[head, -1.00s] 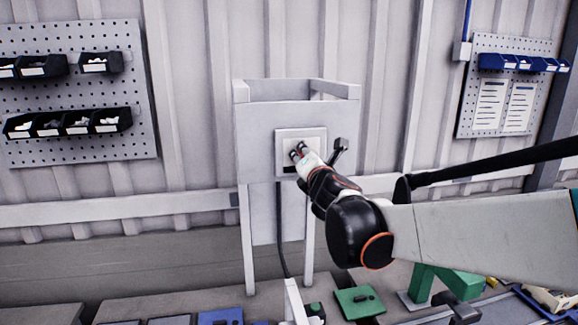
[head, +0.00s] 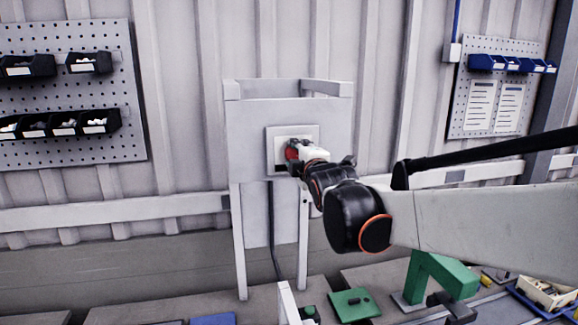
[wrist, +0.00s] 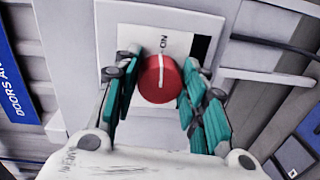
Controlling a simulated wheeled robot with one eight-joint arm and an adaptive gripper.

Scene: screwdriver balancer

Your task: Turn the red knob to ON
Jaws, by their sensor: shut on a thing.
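The red knob (head: 291,152) is on a white plate on the grey panel, left of my gripper (head: 299,156) in the head view. In the wrist view the round red knob (wrist: 157,82) sits between the two teal-padded fingers of my gripper (wrist: 162,72), which is shut on it. A white line on the knob's face points up in this view, towards the ON lettering (wrist: 163,42), which appears rotated. The knob's edges are partly hidden by my gripper in the head view.
The panel stand (head: 252,128) stands before a corrugated wall. Pegboards with bins hang at left (head: 75,95) and right (head: 490,90). A green block (head: 440,275), a green plate (head: 354,303) and other parts lie low in front. A dark cable hangs below the panel.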

